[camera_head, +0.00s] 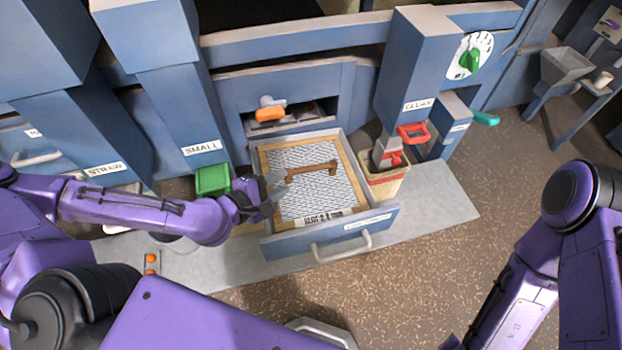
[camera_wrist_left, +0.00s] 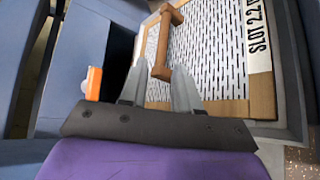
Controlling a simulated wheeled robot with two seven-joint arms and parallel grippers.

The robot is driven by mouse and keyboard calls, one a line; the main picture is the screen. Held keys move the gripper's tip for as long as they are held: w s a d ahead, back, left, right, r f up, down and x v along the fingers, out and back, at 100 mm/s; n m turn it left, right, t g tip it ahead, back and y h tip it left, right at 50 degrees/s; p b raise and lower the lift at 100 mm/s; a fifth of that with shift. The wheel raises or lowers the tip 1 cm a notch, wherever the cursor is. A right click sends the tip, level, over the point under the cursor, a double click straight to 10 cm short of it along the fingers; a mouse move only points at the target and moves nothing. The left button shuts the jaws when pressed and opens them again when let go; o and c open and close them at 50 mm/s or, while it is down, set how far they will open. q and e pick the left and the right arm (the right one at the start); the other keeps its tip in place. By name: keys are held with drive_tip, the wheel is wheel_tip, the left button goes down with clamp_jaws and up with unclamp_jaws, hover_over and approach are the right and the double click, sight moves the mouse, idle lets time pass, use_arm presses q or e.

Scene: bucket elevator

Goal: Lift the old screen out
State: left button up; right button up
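The old screen (camera_head: 300,205) is a slotted metal sheet in a wooden frame, with a brown bar handle (camera_head: 312,171) across it and a white label reading "SLOT 2.2". It lies in the pulled-out blue drawer (camera_head: 383,222). My left gripper (camera_head: 279,187) is at the left end of the handle, over the screen. In the left wrist view, the gripper (camera_wrist_left: 160,80) has its fingers apart, with the near end of the handle (camera_wrist_left: 162,55) showing between the tips. I cannot tell whether they touch it. My right arm shows at the right; its gripper is out of view.
An orange-handled lever (camera_head: 270,112) sits just behind the drawer. A green box (camera_head: 212,180) is to its left. A bin (camera_head: 385,182) holding a red-handled tool stands close on the right. Blue machine columns rise behind. The floor in front is mostly free.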

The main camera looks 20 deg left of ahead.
sight(308, 170)
use_arm(q)
drive_tip(key=w+f+b, duration=0.1)
drive_tip(key=b, duration=0.1)
drive_tip(key=w+d+f+b, duration=0.1)
drive_tip(key=shift+w+f+b, duration=0.3)
drive_tip(key=shift+w+b, duration=0.05)
drive_tip(key=shift+b, duration=0.05)
drive_tip(key=shift+w+d, duration=0.2)
drive_tip(key=shift+w, duration=0.3)
drive_tip(key=shift+w+d, duration=0.2)
drive_tip(key=shift+w, duration=0.3)
drive_tip(key=shift+w+d+f, duration=0.15)
drive_tip(key=shift+w+d, duration=0.2)
drive_tip(key=shift+w, duration=0.1)
drive_tip(key=x, duration=0.4)
drive_tip(key=shift+s+d+p, duration=0.1)
drive_tip(key=shift+d+p, duration=0.1)
drive_tip(key=shift+p, duration=0.2)
drive_tip(key=shift+w+d+f, duration=0.1)
drive_tip(key=shift+w+f, duration=0.05)
drive_tip(key=shift+w, duration=0.15)
use_arm(e)
wheel_tip(308, 170, down, 5)
drive_tip(key=shift+w+r, duration=0.1)
drive_tip(key=shift+r, duration=0.1)
use_arm(q)
drive_tip(key=shift+s, duration=0.1)
clamp_jaws()
